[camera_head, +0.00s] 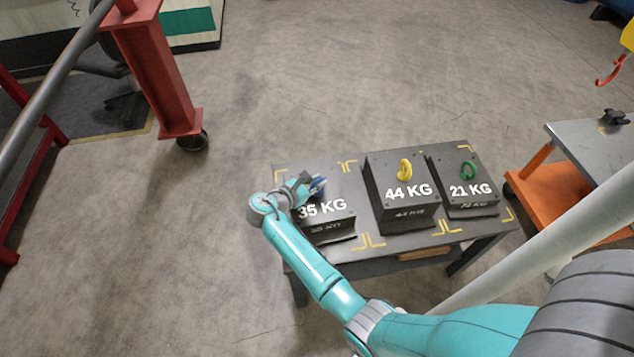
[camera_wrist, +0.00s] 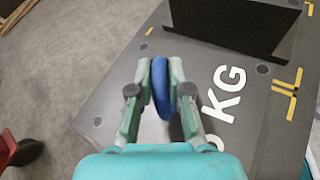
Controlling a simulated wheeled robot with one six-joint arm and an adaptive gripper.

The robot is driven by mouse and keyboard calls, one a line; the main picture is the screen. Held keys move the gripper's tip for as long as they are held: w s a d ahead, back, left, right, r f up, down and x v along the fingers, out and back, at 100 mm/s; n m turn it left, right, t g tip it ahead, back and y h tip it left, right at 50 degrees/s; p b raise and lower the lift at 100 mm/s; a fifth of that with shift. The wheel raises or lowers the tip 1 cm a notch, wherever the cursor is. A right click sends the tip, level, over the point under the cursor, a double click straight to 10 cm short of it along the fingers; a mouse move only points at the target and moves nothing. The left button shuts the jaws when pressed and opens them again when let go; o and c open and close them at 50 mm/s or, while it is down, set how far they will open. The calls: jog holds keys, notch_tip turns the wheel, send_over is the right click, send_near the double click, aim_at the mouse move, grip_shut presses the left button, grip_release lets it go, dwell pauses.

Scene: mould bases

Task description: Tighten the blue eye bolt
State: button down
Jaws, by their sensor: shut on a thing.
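The blue eye bolt (camera_wrist: 160,88) stands on the 35 KG mould base (camera_head: 326,222), seen edge-on in the wrist view. My gripper (camera_wrist: 160,80) is shut on its ring, with one finger on each side. In the head view, my gripper (camera_head: 312,186) reaches over the 35 KG base from the left and hides most of the bolt; a little blue shows between the fingers. The bolt's shank and the seat under it are hidden, so I cannot tell how far it is screwed in.
The 44 KG base (camera_head: 397,200) with a yellow eye bolt (camera_head: 405,169) and the 21 KG base (camera_head: 462,192) with a green eye bolt (camera_head: 468,170) stand to the right on the same dark table (camera_head: 298,166). An orange cart (camera_head: 548,200) stands further right.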

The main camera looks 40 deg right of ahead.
jog(key=m+g, duration=0.4)
jog(key=g, duration=0.1)
jog(key=shift+w+y, duration=0.2)
jog(key=shift+y, duration=0.2)
jog(key=shift+m+g+y, duration=0.8)
jog(key=shift+m+g, duration=0.8)
jog(key=shift+m, duration=0.1)
jog(key=c, duration=1.1)
grip_release()
